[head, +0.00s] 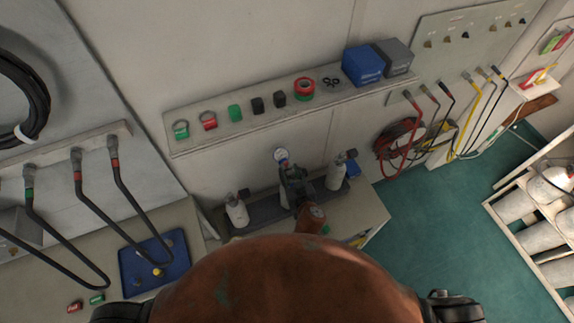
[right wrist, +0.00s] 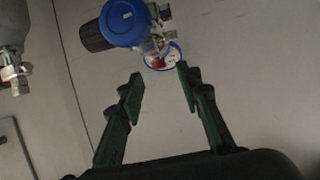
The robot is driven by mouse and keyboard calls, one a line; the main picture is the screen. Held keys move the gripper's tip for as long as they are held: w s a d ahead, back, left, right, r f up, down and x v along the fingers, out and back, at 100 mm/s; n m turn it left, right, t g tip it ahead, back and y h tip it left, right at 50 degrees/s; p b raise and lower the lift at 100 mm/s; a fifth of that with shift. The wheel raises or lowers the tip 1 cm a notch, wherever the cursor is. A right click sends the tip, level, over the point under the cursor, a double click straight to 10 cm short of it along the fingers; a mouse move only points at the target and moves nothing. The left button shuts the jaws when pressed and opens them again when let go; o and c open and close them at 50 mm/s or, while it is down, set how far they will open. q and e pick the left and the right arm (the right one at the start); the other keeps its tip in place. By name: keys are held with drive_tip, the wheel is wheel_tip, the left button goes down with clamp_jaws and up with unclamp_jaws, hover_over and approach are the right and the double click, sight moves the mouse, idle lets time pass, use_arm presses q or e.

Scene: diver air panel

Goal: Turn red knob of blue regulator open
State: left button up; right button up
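In the right wrist view, the blue regulator (right wrist: 127,22) has a black knob on its left side and metal fittings on its right. Its small red knob (right wrist: 158,62) shows in front of a blue-rimmed gauge (right wrist: 172,54). My right gripper (right wrist: 162,84) is open, with dark green fingers on either side below the red knob. The knob lies just beyond the fingertips, and no contact shows. In the head view, the gauge (head: 281,156) shows above my dark right gripper (head: 293,184), which hides most of the regulator. My left gripper is not in view.
Grey cylinders (head: 237,211) stand on both sides of the regulator on a dark base. A shelf (head: 220,137) with tape rolls and a blue box (head: 362,65) runs above. A blue tray (head: 135,272) lies on the counter at left. Hoses hang on both sides.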

sight(286, 164)
drive_tip(key=shift+x, duration=1.9)
drive_tip(key=shift+c, duration=0.4)
clamp_jaws()
